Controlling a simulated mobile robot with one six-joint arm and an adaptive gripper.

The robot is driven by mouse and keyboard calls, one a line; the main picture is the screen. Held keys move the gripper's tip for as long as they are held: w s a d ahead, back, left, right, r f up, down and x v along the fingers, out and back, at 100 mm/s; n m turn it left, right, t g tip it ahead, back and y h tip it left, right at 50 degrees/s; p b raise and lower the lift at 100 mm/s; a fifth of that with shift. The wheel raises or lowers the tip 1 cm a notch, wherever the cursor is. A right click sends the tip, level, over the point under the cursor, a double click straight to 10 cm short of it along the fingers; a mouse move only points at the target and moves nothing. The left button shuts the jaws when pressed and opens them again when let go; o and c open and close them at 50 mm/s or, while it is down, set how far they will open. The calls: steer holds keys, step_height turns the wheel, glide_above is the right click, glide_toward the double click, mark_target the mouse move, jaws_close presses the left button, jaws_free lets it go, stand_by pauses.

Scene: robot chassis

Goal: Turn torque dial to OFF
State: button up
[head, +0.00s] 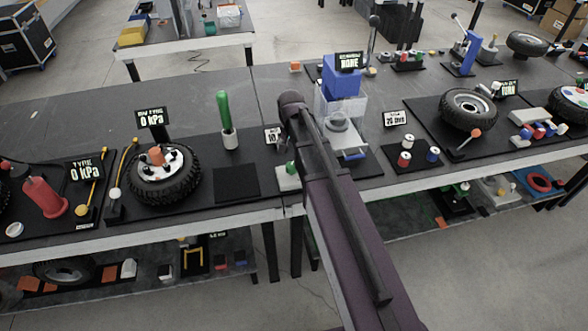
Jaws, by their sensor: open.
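I cannot pick out the torque dial for certain, and no label reading OFF is legible. A small white sign (397,118) stands behind red-and-white and blue-and-white spools (404,159) on a black mat; its print is too small to read surely. Another small sign (272,135), seeming to read 10, stands left of my arm, near a white block with a green top (287,177) partly hidden by the arm. My arm reaches up from the bottom over the bench's front edge. No gripper fingers are visible.
A clear case with a blue top (341,78) stands just right of my arm. Wheels (163,176) (468,109), a green-handled tool (225,113) and a red cylinder (44,197) crowd the dark bench (60,115). A lower shelf holds more parts. The bench's back left is clear.

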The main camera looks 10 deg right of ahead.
mark_target(292, 165)
steer(key=shift+f+b, duration=3.35)
steer(key=shift+f, duration=0.25)
